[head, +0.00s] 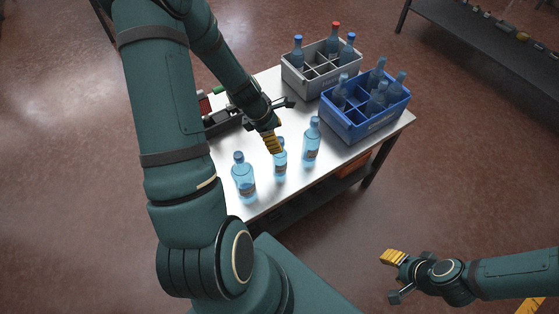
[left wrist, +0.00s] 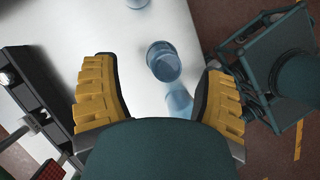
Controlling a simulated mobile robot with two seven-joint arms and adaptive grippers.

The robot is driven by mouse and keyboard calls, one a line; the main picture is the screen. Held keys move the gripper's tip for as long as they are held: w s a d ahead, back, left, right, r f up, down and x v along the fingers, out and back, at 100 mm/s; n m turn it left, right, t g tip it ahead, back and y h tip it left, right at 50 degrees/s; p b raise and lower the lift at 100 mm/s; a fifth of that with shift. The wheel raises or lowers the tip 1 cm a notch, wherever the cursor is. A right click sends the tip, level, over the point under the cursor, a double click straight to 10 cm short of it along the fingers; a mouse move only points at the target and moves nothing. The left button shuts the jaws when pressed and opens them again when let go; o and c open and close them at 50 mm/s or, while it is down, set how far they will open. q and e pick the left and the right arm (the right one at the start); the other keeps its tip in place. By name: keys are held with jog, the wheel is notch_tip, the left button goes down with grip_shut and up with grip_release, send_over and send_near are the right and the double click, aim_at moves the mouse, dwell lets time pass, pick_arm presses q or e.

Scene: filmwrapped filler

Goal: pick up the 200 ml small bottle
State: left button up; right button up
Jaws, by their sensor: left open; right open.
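Three light-blue bottles stand upright on the white table: a left one (head: 243,180), a middle one (head: 280,168) and a right one (head: 311,145). The middle one looks smallest; labels are unreadable. My left gripper (head: 273,148) is open at the middle bottle, its yellow fingers covering part of the bottle's upper end. In the left wrist view, a blue bottle (left wrist: 163,62) shows between the spread fingers of my left gripper (left wrist: 156,72), with no clear contact. My right gripper (head: 393,276) is open and empty, away from the table at lower right.
A grey crate (head: 318,79) and a blue crate (head: 362,131), both with bottles in compartments, stand at the table's back right. Dark equipment (head: 222,120) lies at the left edge, behind my left arm. A dark shelf (head: 485,50) stands at upper right.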

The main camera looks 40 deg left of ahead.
aim_at(283, 147)
pick_arm(q)
jog(key=x, duration=0.1)
jog(key=b+x, duration=0.1)
jog(key=x, duration=0.3)
jog(key=shift+s+d+b, duration=0.1)
jog(key=shift+d+b, duration=0.15)
jog(key=shift+b, duration=0.1)
grip_shut()
jog(key=shift+s, duration=0.1)
